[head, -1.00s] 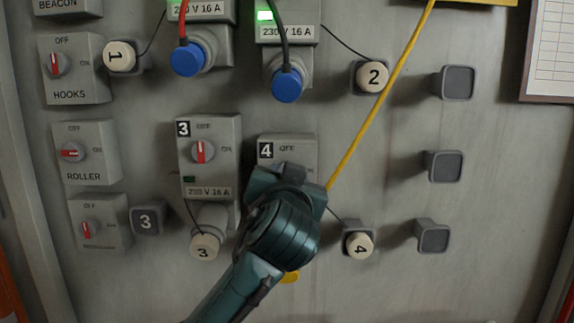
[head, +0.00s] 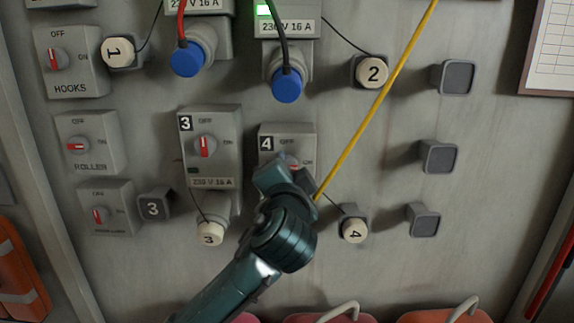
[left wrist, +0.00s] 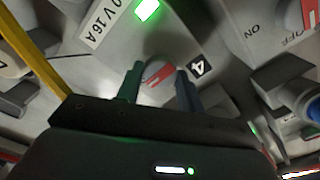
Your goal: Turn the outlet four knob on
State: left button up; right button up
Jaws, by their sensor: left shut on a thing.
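The outlet four box (head: 278,134) is grey, with a "4" label at its upper left. Its knob (head: 293,163) has a red mark and is partly hidden by my gripper in the head view. In the left wrist view the knob (left wrist: 158,74) sits between the fingers of my left gripper (left wrist: 160,78), which is shut on it. The red mark lies slanted there. A green lamp (left wrist: 148,9) on this box is lit; the head view hides it. My right gripper is not in view.
Outlet three (head: 208,150) is close on the left. A yellow cord (head: 375,105) runs down to behind my gripper. Plug four (head: 354,230) rests on a holder at lower right. Blue plugs (head: 286,85) are above. Empty holders (head: 440,156) stand further right.

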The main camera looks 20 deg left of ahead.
pick_arm(q)
jog(key=shift+f, duration=0.1)
dwell(0.3)
jog(key=o, duration=1)
jog(key=b+v, duration=0.2)
jog(key=v, duration=1.1)
jog(key=shift+s, duration=0.1)
